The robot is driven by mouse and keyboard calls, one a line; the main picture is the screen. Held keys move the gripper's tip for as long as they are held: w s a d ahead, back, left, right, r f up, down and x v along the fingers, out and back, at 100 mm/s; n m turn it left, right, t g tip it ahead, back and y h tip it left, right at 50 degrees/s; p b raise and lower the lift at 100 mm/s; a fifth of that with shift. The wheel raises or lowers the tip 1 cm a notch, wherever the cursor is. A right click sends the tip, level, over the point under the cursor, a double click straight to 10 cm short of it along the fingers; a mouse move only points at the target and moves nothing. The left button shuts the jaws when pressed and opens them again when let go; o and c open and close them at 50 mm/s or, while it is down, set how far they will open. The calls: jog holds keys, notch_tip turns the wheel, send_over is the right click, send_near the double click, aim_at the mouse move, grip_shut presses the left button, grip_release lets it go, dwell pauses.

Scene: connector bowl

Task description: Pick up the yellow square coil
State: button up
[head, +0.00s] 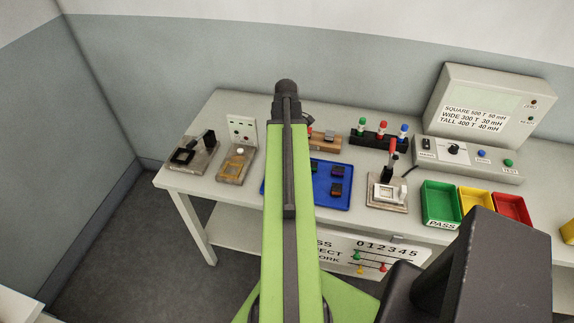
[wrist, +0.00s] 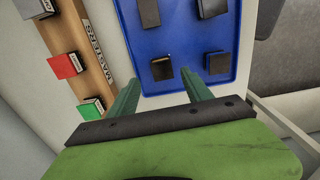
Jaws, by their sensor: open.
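A blue tray (wrist: 186,35) with several small dark coils shows in the wrist view; it also shows in the head view (head: 328,200), partly hidden by my arm. One dark coil (wrist: 162,68) lies near the tray's lower edge, just ahead of my gripper (wrist: 160,76). Another coil (wrist: 217,62) lies to its right. Two more stand higher, a coil at left (wrist: 148,12) and a coil at right (wrist: 211,7). I cannot tell which coil is the yellow square one. My gripper is open, its fingers apart over the tray's lower edge, with nothing seen held between them.
A wooden masters block (wrist: 75,50) with red and green pieces lies left of the tray. In the head view, test fixtures (head: 190,155) stand at left, a press fixture (head: 387,190) right of the tray. A green bin (head: 440,203) is farther right.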

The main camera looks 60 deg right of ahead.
notch_tip(320, 180, down, 5)
jog(key=b, duration=0.4)
jog(key=shift+a, duration=0.15)
jog(key=shift+r, duration=0.2)
grip_shut()
